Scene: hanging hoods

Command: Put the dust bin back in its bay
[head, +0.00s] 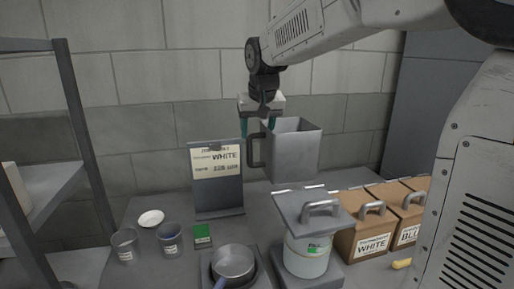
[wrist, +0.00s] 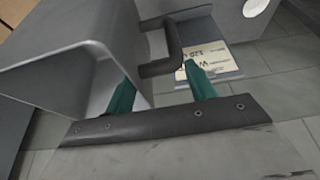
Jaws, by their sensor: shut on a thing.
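The dust bin (head: 294,152) is a grey metal box with a dark side handle (head: 254,150). It hangs in the air above the bench, upright in the head view. My gripper (head: 258,130) is above the handle with its green fingers pointing down, shut on it. In the wrist view the bin (wrist: 70,75) fills the upper left, and the handle (wrist: 160,67) runs between the green fingertips (wrist: 160,80). I cannot make out the bin's bay for certain in either view.
Below stand a lidded canister (head: 306,255), boxes labelled WHITE (head: 371,243) and BLU (head: 408,235), a pan (head: 233,262), two cups (head: 171,240), a white dish (head: 151,218) and a green block (head: 202,234). A sign (head: 217,180) stands behind. A shelf rack (head: 84,140) is at left.

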